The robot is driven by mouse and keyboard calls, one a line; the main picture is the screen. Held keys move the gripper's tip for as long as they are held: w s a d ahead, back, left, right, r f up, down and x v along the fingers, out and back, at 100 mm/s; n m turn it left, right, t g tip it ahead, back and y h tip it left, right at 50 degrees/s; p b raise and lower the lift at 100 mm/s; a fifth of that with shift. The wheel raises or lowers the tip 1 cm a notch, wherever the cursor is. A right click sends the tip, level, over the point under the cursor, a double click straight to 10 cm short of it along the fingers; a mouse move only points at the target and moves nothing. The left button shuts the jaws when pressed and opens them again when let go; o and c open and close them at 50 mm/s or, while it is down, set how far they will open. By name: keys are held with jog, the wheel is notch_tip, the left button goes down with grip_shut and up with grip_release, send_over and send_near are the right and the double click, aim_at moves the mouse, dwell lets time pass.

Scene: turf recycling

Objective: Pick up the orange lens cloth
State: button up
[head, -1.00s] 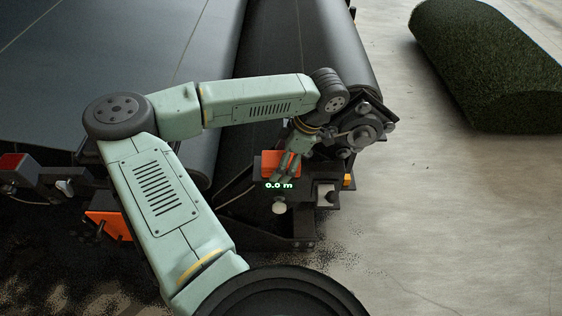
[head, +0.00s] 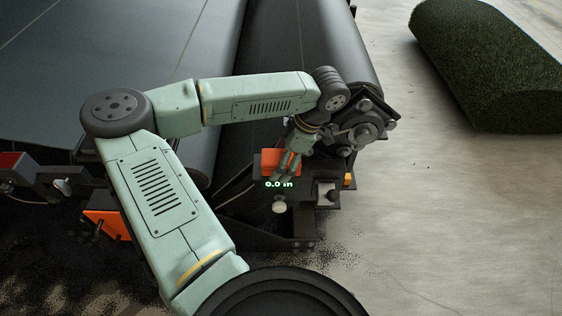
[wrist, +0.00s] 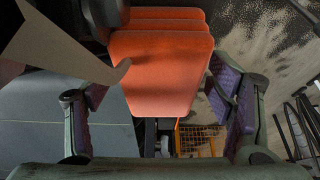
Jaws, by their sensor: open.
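The orange lens cloth (head: 270,160) lies on the dark bracket at the end of the black roller machine, partly hidden by my fingers in the head view. In the wrist view the cloth (wrist: 160,65) looks like a folded, layered orange pad. It fills the upper middle, between and beyond my fingers. My gripper (head: 284,178) is open over the bracket at the cloth's right side. In the wrist view my gripper (wrist: 160,118) has its fingers spread left and right of the cloth. I cannot tell whether either finger touches it.
A black roller and belt (head: 320,50) stand behind the bracket. A white knob (head: 279,206) sits in front of the cloth, and a pale block (head: 325,193) to its right. A roll of green turf (head: 490,65) lies on the floor at the right. The floor between is clear.

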aim_at(275, 161)
jog(key=c, duration=1.2)
jog(key=shift+r+p, duration=0.15)
jog(key=shift+p, duration=0.15)
jog(key=shift+c, duration=0.2)
jog(key=shift+r, duration=0.25)
jog(key=r, duration=0.1)
jog(key=s+r+b, duration=0.1)
jog(key=r, duration=0.1)
jog(key=shift+s+a, duration=0.1)
jog(key=shift+a, duration=0.05)
jog(key=s+a+r+b, duration=0.1)
jog(key=s+a+b, duration=0.1)
jog(key=s, duration=1.2)
jog(key=shift+s+a+r+b, duration=0.2)
jog(key=shift+s+r+b, duration=0.15)
jog(key=shift+b, duration=0.55)
